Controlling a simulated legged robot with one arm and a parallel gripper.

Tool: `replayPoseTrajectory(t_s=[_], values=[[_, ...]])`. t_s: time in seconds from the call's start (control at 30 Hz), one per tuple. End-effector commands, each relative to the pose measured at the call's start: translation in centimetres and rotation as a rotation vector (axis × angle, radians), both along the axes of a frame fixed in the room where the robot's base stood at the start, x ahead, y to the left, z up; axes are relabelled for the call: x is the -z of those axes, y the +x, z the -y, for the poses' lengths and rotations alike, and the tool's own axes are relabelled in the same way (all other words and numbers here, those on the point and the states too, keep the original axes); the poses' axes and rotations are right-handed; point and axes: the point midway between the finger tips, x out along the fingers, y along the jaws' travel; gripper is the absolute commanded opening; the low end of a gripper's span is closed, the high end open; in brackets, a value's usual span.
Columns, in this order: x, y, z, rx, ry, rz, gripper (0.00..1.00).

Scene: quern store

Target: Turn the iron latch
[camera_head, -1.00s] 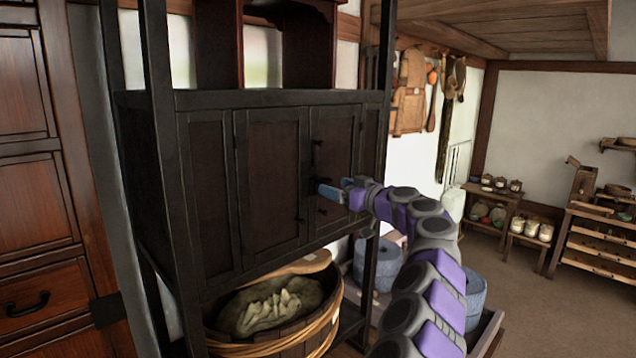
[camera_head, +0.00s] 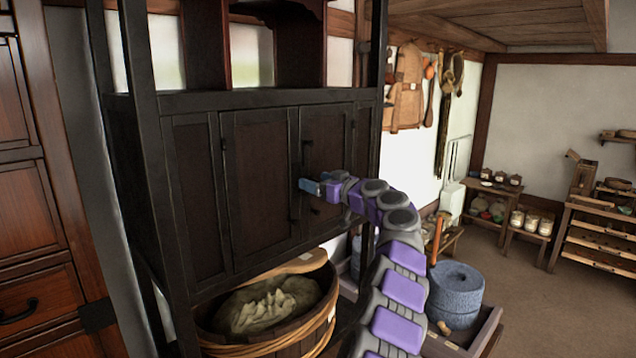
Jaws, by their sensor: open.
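The iron latch (camera_head: 307,158) is a small dark piece on the dark wooden cabinet (camera_head: 262,170), at the seam between two of its door panels. Its lower part lies close to my gripper and is hard to make out against the dark wood. My gripper (camera_head: 304,186) is open, with its blue fingertips pointing left at the cabinet front, just below the latch's visible upper part. I cannot tell whether the fingers touch the latch. My purple and grey arm reaches up to it from the lower right.
Below the cabinet stands a round wooden tub (camera_head: 318,330) with a sack (camera_head: 268,305) in it. A grey quern stone (camera_head: 456,290) sits in a wooden tray (camera_head: 478,345) right of my arm. Shelves (camera_head: 600,235) stand far right, with open floor before them.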

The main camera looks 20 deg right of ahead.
Motion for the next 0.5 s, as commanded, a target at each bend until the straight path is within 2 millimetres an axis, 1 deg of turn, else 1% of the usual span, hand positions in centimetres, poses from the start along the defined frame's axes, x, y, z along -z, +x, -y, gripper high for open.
replayPoseTrajectory(t_s=[0.2,0.37,0.5], values=[[0.03,0.05,-0.10,0.001,-0.001,-0.001,0.80],[-0.08,0.08,-0.57,0.000,-0.004,-0.001,0.65],[-0.04,0.07,-0.42,0.001,-0.004,-0.001,0.51]])
